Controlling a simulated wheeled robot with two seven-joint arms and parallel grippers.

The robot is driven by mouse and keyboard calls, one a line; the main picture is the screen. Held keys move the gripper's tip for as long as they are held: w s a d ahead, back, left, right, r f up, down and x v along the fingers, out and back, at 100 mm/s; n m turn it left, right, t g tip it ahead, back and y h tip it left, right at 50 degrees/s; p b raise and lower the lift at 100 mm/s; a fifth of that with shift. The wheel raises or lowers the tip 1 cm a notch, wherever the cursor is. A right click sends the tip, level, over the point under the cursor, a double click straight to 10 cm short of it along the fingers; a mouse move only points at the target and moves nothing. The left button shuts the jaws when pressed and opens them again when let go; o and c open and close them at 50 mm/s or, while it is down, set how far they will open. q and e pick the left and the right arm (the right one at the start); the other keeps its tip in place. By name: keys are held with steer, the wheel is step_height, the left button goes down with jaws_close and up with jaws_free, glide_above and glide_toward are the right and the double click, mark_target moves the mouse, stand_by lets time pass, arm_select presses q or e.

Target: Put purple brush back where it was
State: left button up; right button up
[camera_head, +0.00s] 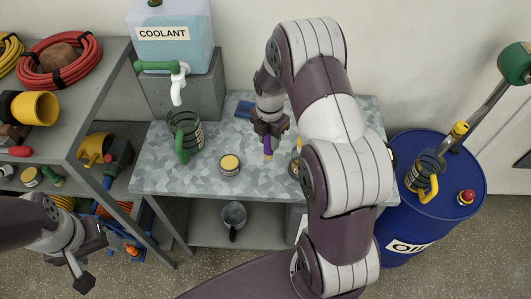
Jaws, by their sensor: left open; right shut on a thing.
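The purple brush (267,147) is a small purple and yellow piece under my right gripper (269,133). My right gripper is shut on it over the grey patterned table (205,176). Whether the brush touches the tabletop I cannot tell. My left gripper (84,266) is open and empty at the lower left, in front of the shelf and away from the table.
A green-handled jug (183,138) and a yellow-lidded tin (229,165) stand on the table. A coolant tank (172,50) with a tap stands behind. My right arm hides the table's right part. A blue oil drum (399,233) stands right.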

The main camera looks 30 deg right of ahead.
mark_target(266, 154)
steer(key=f, duration=0.1)
steer(key=a+f, duration=0.1)
steer(key=f, duration=0.1)
steer(key=s+f+p, duration=0.1)
steer(key=shift+a+f, duration=0.2)
steer(key=shift+a, duration=0.15)
steer(key=shift+w+f, duration=0.1)
steer(key=shift+f, duration=0.4)
steer(key=shift+f, duration=0.1)
steer(key=o, duration=1.1)
steer(key=shift+c, duration=0.2)
